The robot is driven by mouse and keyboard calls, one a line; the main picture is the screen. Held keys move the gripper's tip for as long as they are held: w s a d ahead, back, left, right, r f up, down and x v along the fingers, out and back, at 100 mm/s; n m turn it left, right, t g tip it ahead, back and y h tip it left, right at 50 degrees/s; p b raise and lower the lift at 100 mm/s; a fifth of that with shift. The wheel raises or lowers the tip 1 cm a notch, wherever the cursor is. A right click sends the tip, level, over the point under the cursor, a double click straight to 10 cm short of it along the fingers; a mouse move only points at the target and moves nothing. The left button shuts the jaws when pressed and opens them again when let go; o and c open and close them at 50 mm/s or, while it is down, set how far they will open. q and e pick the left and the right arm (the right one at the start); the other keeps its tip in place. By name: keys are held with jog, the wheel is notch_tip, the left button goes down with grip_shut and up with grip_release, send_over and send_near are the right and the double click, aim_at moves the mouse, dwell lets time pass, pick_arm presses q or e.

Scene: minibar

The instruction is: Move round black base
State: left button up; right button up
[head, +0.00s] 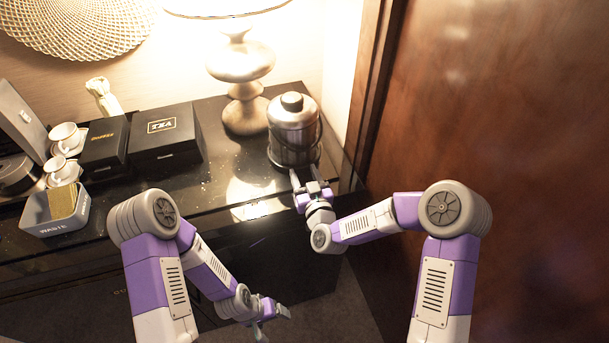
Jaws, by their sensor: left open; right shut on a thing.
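The fingertips are small here and partly merge with the dark rim. My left gripper (279,312) is open and empty, low in front of the counter and well away from the base.
A lamp (241,75) stands close behind and left of the pot. Black tea boxes (166,140), white cups (66,137) and a grey bin (55,216) fill the left. A brown wooden panel (490,110) rises at the right. The counter's front middle is clear.

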aim_at(277, 210)
jog(key=c, duration=0.3)
jog(key=shift+s+a, duration=0.15)
jog(key=shift+a, duration=0.45)
pick_arm(q)
jog(key=shift+s+a+f+b, duration=0.1)
jog(key=shift+s+f+b, duration=0.2)
jog(key=shift+f+b, duration=0.4)
jog(key=shift+s+a+f+b, duration=0.1)
jog(key=shift+s+f+b, duration=0.2)
jog(key=shift+f+b, duration=0.4)
pick_arm(e)
jog(key=shift+s+a, duration=0.35)
jog(key=shift+a, duration=1.1)
jog(key=shift+s+a, duration=0.4)
jog(key=shift+a, duration=1)
jog(key=shift+s+a, duration=0.35)
jog(key=shift+a, duration=1.1)
jog(key=o, duration=1.3)
jog(key=shift+d, duration=0.1)
pick_arm(q)
jog(key=shift+r+p, duration=0.3)
pick_arm(e)
jog(key=v, duration=0.7)
jog(key=shift+s+d, duration=0.1)
jog(key=shift+s, duration=0.15)
